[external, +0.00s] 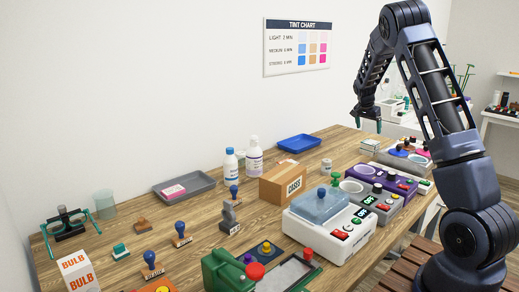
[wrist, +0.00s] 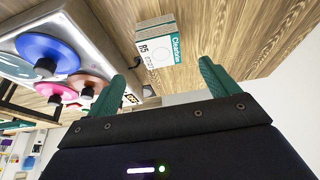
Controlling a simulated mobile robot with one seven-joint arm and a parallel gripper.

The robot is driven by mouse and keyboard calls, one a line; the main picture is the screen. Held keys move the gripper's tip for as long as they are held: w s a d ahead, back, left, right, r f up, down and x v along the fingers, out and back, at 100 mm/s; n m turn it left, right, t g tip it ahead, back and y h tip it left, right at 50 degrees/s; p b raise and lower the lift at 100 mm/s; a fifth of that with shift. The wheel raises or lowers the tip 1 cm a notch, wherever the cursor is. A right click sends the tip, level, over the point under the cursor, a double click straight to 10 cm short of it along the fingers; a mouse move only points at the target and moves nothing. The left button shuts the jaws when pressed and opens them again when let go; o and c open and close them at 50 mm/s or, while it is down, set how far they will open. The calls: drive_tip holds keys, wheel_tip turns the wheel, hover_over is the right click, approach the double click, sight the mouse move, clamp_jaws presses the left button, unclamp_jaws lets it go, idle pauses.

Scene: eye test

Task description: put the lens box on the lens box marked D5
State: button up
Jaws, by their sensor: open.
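A white lens box (wrist: 157,48) with a teal band stands on the wooden table in the wrist view, upper middle. Its side label appears to read R5. It lies beyond my gripper (wrist: 162,74), roughly in line with the gap between the two green fingers, and apart from them. My gripper is open and empty. In the external view my gripper (external: 367,123) hangs above the far right part of the table. Small pale boxes (external: 370,146) lie below it; I cannot read their marks. I cannot make out a D5 mark in either view.
In the wrist view a device with blue, pink and copper discs (wrist: 48,52) stands left of the box. In the external view a purple device (external: 385,182), a white device (external: 328,228) and a cardboard box (external: 285,183) stand nearer. A blue tray (external: 299,144) lies left.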

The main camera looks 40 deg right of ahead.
drive_tip(key=s+a+r+n+t+y, duration=0.1)
drive_tip(key=s+a+r+n, duration=0.2)
drive_tip(key=a+r, duration=0.55)
drive_tip(key=s+a+r+n+t+y, duration=0.1)
drive_tip(key=s+a+r+n, duration=0.2)
drive_tip(key=a, duration=1)
drive_tip(key=s+a+r+n+t+y, duration=0.1)
drive_tip(key=s+a+r+n, duration=0.1)
drive_tip(key=a+r, duration=0.75)
drive_tip(key=s+a+f+n+t+y, duration=0.1)
drive_tip(key=s+a+n, duration=0.9)
drive_tip(key=s+a, duration=1.5)
drive_tip(key=shift+s+f+t+y, duration=0.3)
drive_tip(key=shift+s+f, duration=0.2)
